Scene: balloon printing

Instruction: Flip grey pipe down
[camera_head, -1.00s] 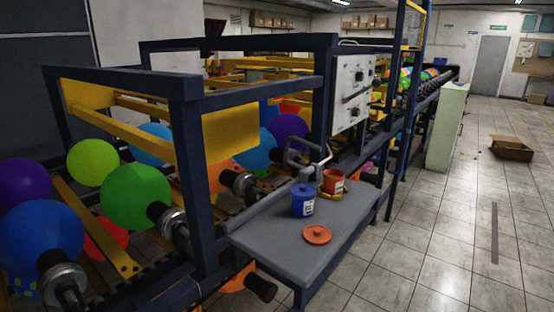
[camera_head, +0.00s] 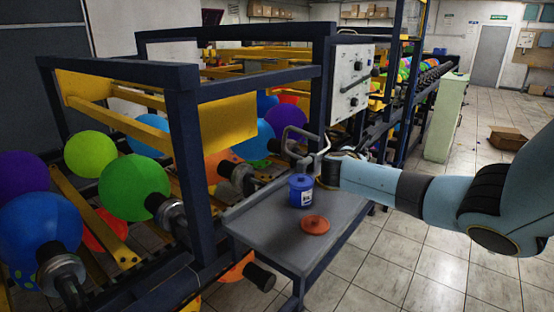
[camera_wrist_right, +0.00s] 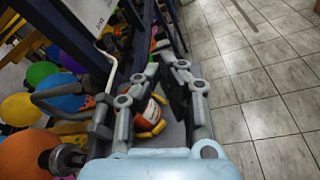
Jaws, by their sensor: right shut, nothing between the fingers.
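The grey pipe (camera_head: 304,131) is a bent, handle-like bar standing up at the machine's side, behind the grey side table. In the right wrist view the grey pipe (camera_wrist_right: 62,89) shows to the left of my fingers. My right gripper (camera_head: 325,170) reaches in from the right, beside the pipe and over the table's far part. In the wrist view my right gripper (camera_wrist_right: 165,70) is shut and holds nothing. I cannot tell whether it touches the pipe. My left gripper is not in view.
A blue pot (camera_head: 301,192) and an orange lid (camera_head: 315,225) stand on the grey table (camera_head: 275,240). An orange pot (camera_wrist_right: 146,108) shows between my fingers in the wrist view. Dark blue frame posts (camera_head: 185,160) and balloons are to the left.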

